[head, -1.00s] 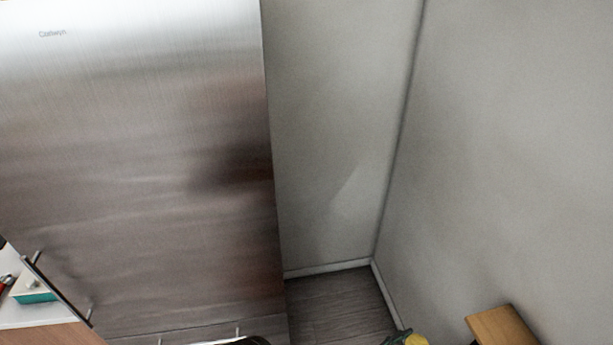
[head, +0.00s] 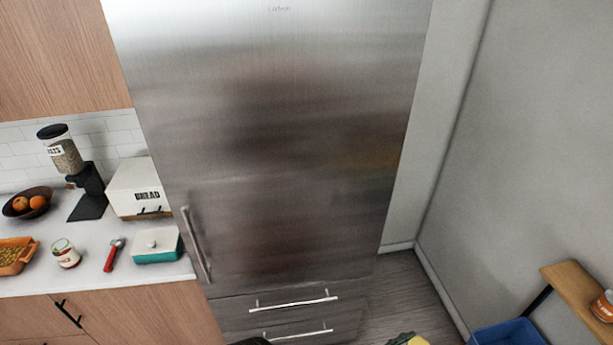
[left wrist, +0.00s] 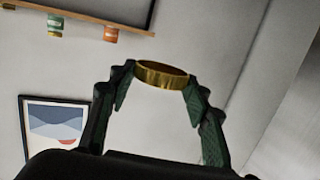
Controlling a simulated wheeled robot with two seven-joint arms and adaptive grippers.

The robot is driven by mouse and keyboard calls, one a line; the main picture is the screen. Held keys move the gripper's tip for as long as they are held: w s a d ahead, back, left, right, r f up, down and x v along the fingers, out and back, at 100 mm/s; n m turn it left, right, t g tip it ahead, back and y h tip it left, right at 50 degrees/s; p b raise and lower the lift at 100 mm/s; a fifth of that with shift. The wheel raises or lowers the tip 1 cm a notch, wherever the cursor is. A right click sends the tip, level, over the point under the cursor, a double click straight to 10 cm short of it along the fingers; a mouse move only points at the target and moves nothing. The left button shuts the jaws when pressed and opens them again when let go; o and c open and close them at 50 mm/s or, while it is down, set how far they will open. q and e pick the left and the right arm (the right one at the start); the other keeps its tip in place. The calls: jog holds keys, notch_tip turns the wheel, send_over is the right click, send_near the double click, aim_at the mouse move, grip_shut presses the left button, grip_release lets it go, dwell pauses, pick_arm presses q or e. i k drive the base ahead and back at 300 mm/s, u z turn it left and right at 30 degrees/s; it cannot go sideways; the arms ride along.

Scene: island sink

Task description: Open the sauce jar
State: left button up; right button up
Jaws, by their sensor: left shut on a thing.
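A small glass jar (head: 66,254) with a pale label and red contents stands on the white counter at the left of the head view. Its top looks pale, but it is too small to tell more. In the left wrist view my left gripper (left wrist: 160,88) is shut on a round gold lid (left wrist: 162,76), with one dark green finger on each side of its rim. No jar shows below the lid. A yellow and dark green thing (head: 410,340) is cut off by the head view's bottom edge. My right gripper is not in view.
A red-handled tool (head: 114,254), teal butter dish (head: 158,247), orange tray (head: 15,255), fruit bowl (head: 28,203), dispenser (head: 72,165) and bread box (head: 143,188) share the counter (head: 85,281). A tall steel fridge (head: 280,140) stands beside it. A wooden shelf (head: 580,295) and blue bin (head: 509,333) are at right.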

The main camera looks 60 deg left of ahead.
aim_at(64, 250)
jog(key=u, duration=3.7)
jog(key=i, duration=1.7)
